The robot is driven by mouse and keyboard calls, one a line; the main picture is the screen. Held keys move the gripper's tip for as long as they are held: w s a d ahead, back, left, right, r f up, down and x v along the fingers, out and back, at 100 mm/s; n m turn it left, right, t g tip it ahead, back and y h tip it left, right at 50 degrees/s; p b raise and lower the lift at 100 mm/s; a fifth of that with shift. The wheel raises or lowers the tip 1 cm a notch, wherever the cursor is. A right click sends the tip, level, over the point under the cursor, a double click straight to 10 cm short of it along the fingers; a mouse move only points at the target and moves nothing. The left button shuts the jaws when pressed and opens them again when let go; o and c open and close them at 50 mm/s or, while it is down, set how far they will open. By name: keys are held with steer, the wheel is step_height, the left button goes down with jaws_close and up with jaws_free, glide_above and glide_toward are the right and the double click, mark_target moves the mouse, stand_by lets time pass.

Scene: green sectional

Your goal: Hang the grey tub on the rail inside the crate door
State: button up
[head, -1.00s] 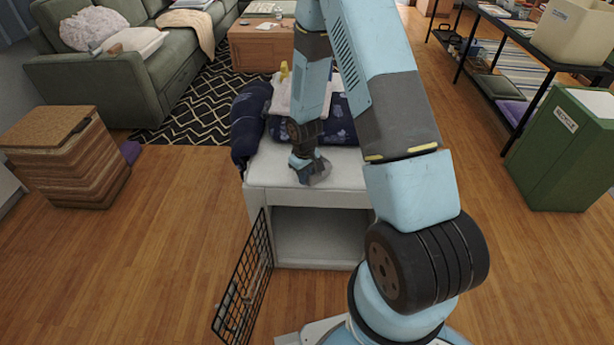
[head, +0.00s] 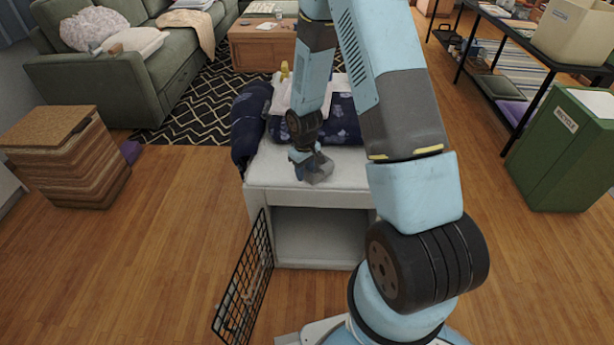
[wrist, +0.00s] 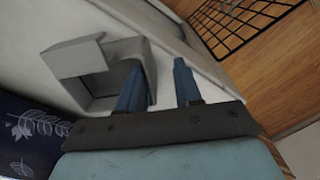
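The small grey tub (head: 320,174) stands on the white top of the crate (head: 350,197), near its front. In the wrist view the tub (wrist: 82,60) shows its hollow and a flap-like lip. My gripper (head: 305,163) is low over the crate top, at the tub. In the wrist view my gripper (wrist: 160,75) has its blue fingers apart. One finger overlaps the tub's opening and the other is outside, with a side wall seemingly between them; contact is unclear. The black wire crate door (head: 245,285) hangs open at front left. A pale strip on its inner side may be the rail.
A dark blue patterned cushion (head: 345,118) and a folded cloth lie at the back of the crate top. The crate's interior (head: 318,233) looks empty. A striped box (head: 70,165) stands left and a green recycling bin (head: 565,150) right.

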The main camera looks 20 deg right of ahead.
steer(key=s+d+r+m+t, duration=0.15)
steer(key=s+r, duration=0.25)
steer(key=r, duration=1.2)
steer(key=s+d+r+m+t, duration=0.1)
steer(key=s+d+r, duration=0.15)
steer(key=r, duration=1.35)
steer(key=s+r+m+t, duration=0.1)
steer(key=s+r, duration=0.6)
steer(key=s, duration=0.2)
steer(key=s+d+r+m+t, duration=0.1)
steer(key=s+r+m+t, duration=0.1)
steer(key=s+r, duration=0.5)
steer(key=s, duration=0.3)
steer(key=shift+s, duration=0.25)
steer(key=shift+w, duration=0.1)
steer(key=shift+a, duration=0.1)
